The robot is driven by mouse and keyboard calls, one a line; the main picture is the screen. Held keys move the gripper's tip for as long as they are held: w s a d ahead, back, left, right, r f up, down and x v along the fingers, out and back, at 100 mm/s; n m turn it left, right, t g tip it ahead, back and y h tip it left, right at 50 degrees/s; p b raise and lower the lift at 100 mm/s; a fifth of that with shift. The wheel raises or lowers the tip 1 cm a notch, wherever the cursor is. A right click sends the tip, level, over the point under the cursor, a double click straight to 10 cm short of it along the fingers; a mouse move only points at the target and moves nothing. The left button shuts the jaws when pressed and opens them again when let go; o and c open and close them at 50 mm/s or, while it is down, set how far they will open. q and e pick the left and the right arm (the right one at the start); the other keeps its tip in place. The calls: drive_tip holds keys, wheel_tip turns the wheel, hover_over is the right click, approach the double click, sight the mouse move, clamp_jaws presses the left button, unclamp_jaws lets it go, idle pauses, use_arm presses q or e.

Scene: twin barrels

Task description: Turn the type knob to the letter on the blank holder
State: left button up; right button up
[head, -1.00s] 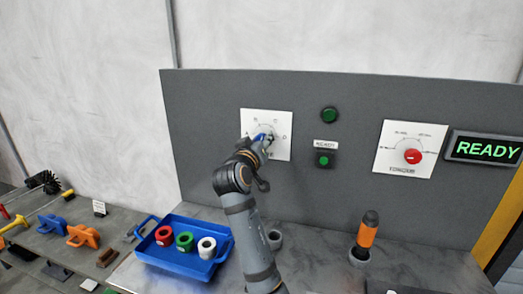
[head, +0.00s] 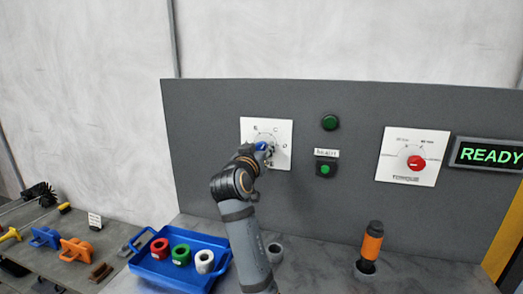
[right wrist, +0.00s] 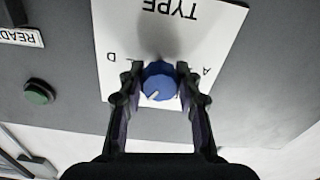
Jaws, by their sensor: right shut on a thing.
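The blue type knob (right wrist: 159,82) sits on a white plate (right wrist: 130,30) marked TYPE, upside down in the right wrist view. My right gripper (right wrist: 158,72) is shut on the knob, one finger on each side. The knob's white pointer slants to the lower left there; A and D show beside the fingers. In the head view, my right gripper (head: 263,147) covers much of the knob and part of the white plate (head: 282,127). I cannot tell which thing is the blank holder, and no letter on one is readable. My left gripper is not in view.
A red torque knob (head: 416,163) and a lit READY sign (head: 490,154) are at right. A blue tray (head: 160,270) holds red, green and white rings. An orange-and-black cylinder (head: 371,243) stands on the bench.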

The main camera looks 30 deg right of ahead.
drive_tip(key=shift+r, duration=0.2)
drive_tip(key=o, duration=0.9)
drive_tip(key=shift+c, duration=0.2)
drive_tip(key=o, duration=0.3)
drive_tip(key=shift+d+f, duration=0.1)
drive_tip(key=shift+f, duration=0.1)
drive_tip(key=shift+r, duration=0.1)
wheel_tip(320, 180, up, 10)
drive_tip(key=shift+f, duration=0.1)
